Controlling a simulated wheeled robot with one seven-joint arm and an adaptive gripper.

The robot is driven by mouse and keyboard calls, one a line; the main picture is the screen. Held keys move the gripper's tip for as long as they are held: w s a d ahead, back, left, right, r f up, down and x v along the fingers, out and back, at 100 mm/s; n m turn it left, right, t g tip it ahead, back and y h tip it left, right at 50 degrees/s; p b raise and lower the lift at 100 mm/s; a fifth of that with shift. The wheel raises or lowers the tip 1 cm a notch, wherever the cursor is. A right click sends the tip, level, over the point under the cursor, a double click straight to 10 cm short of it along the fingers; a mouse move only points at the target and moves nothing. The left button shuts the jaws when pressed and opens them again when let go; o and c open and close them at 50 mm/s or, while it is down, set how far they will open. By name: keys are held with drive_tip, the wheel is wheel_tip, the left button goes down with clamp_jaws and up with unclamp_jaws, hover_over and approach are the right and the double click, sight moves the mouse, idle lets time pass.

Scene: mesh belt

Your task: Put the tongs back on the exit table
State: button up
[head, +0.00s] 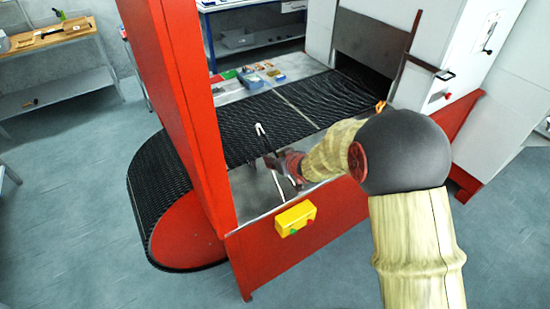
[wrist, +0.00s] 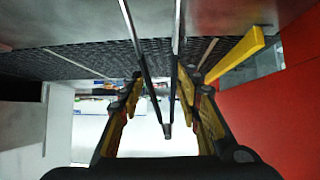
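The tongs (head: 260,130) are a slim pair with pale metal ends and dark middle parts, seen near the close edge of the black mesh belt. In the wrist view the tongs (wrist: 149,85) spread into a V, their joined end low between my fingers. In the wrist view my gripper's fingers (wrist: 161,75) flank both arms of the tongs, which appear held off any surface; finger contact is partly hidden. I cannot tell which surface is the exit table.
The black mesh belt (head: 270,115) runs from the rounded left end to the machine opening. A red post (head: 185,100) stands left of my gripper. A yellow button box (head: 295,218) is on the front panel. Small items (head: 250,80) lie beyond the belt; a wooden-topped bench (head: 50,40) stands far left.

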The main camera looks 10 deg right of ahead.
drive_tip(key=o, duration=0.3)
drive_tip(key=shift+r, duration=0.1)
drive_tip(key=s+d+r+m+g+h+p, duration=0.1)
drive_tip(key=s+d+r+h+p, duration=0.15)
drive_tip(key=s+r, duration=0.85)
drive_tip(key=s+d+r+m+g+h+p, duration=0.15)
drive_tip(key=s+d+r, duration=0.25)
drive_tip(key=s+r, duration=0.6)
drive_tip(key=s+a+r, duration=0.1)
drive_tip(key=s+a, duration=0.1)
drive_tip(key=s, duration=0.4)
drive_tip(key=s+a+g+y, duration=0.1)
drive_tip(key=s+a, duration=0.1)
drive_tip(key=s, duration=0.4)
drive_tip(key=s+a+r+g, duration=0.1)
drive_tip(key=s+a, duration=0.1)
drive_tip(key=s, duration=0.4)
drive_tip(key=shift+s+r+m+g+y, duration=0.25)
drive_tip(key=shift+s+r+y, duration=0.05)
drive_tip(key=shift+s, duration=0.1)
drive_tip(key=shift+d+f+b, duration=0.1)
drive_tip(key=shift+b, duration=0.3)
